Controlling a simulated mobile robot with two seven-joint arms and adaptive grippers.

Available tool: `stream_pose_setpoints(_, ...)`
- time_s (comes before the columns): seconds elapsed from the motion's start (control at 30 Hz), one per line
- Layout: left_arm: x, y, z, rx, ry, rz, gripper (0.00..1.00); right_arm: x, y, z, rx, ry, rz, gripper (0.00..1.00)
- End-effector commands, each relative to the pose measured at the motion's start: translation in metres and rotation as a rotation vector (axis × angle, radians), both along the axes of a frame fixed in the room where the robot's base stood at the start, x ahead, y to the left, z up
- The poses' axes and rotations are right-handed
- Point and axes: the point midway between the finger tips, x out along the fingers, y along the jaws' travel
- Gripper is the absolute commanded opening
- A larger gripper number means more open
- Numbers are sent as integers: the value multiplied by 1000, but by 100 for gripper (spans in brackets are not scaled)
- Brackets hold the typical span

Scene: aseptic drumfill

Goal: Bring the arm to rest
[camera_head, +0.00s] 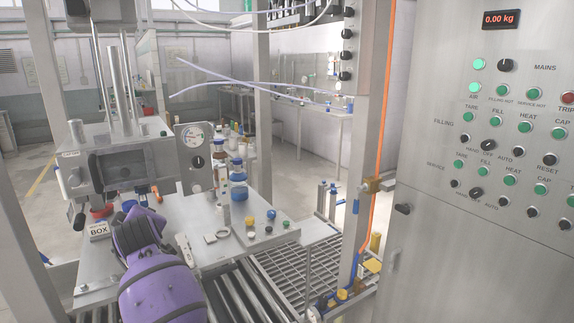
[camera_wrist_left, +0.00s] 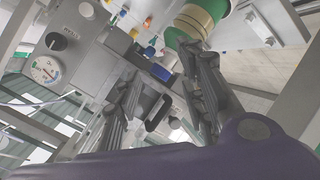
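My left arm, with its purple wrist and forearm, comes up from the bottom of the head view in front of the steel filling machine. Its gripper is hidden behind the purple wrist there. In the left wrist view, my left gripper (camera_wrist_left: 165,88) shows its two dark fingers spread apart. I see nothing clasped between them; a dark handle-like part (camera_wrist_left: 158,112) shows in the gap, and I cannot tell what it belongs to. My right arm and gripper are in neither view.
A roller conveyor (camera_head: 246,288) runs below. A control cabinet (camera_head: 470,230) and a steel post (camera_head: 362,130) stand at right.

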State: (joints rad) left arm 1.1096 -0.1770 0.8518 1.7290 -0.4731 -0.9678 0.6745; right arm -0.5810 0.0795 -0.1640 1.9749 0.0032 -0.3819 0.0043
Motion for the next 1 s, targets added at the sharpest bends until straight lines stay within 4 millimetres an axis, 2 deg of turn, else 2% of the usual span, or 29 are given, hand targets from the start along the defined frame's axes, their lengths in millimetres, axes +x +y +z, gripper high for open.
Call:
stream_pose_setpoints(0.13, -10, -2, -3, 246, 1, -102, 38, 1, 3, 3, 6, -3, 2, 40)
stream_pose_setpoints(0.23, -22, -12, -17, 417, 17, -188, 38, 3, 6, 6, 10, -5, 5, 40)
stream_pose_setpoints(0.37, -48, -37, -53, 620, 48, -319, 38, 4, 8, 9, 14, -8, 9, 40)
stream_pose_setpoints(0.47, -76, -60, -90, 734, 80, -423, 38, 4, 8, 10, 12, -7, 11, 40)
stream_pose_setpoints(0.57, -112, -85, -134, 814, 115, -530, 38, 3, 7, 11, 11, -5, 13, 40)
stream_pose_setpoints(0.67, -157, -110, -180, 858, 153, -636, 38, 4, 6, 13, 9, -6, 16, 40)
stream_pose_setpoints(0.8, -236, -144, -244, 860, 217, -777, 38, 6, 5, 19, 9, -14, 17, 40)
stream_pose_setpoints(0.87, -272, -156, -270, 840, 251, -830, 38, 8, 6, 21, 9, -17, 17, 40)
stream_pose_setpoints(1.0, -362, -180, -321, 760, 341, -930, 38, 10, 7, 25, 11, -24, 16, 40)
